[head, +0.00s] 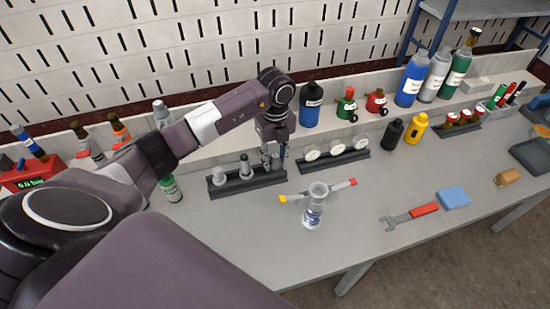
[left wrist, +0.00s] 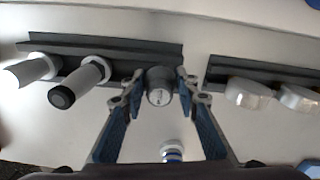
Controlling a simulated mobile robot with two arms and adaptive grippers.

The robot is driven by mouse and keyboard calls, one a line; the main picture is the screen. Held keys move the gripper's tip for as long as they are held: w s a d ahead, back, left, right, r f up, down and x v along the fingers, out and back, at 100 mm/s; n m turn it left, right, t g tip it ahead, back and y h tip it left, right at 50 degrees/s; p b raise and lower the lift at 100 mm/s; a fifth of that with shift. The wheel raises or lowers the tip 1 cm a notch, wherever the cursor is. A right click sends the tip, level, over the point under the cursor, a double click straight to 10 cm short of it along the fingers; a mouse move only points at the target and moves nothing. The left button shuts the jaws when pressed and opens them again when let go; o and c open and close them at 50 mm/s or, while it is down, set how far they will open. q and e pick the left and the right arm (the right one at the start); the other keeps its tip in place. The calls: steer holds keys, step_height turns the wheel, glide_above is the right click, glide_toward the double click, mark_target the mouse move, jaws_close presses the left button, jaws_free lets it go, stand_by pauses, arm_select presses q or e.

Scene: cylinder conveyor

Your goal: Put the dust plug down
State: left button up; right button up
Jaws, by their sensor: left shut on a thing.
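My left gripper (head: 273,160) is at the right end of a dark rack (head: 235,186) on the bench. In the left wrist view, its two blue fingers (left wrist: 159,86) are shut on a short grey dust plug (left wrist: 160,92), one on each side. The plug is in front of the right end of the rack (left wrist: 120,58); I cannot tell whether it is seated or held just above. In the head view the plug is mostly hidden by the gripper. Two other grey pieces, one of them (head: 244,166) dark-topped, stand in the same rack to the left. My right gripper is not in view.
A second rack (head: 340,166) with white round caps stands close to the right. A wrench (head: 405,216) and blue block (head: 453,197) lie further right.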

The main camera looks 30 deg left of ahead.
mark_target(275, 155)
arm_select(q)
steer(key=shift+f, duration=0.35)
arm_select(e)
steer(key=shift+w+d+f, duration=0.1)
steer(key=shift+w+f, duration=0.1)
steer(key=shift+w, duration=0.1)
arm_select(q)
steer(key=o, duration=1.2)
steer(key=shift+o, duration=0.2)
steer(key=shift+r, duration=0.35)
step_height(275, 155, up, 13)
steer(key=b, duration=0.1)
steer(key=shift+f+b, duration=0.2)
steer(key=shift+b, duration=0.1)
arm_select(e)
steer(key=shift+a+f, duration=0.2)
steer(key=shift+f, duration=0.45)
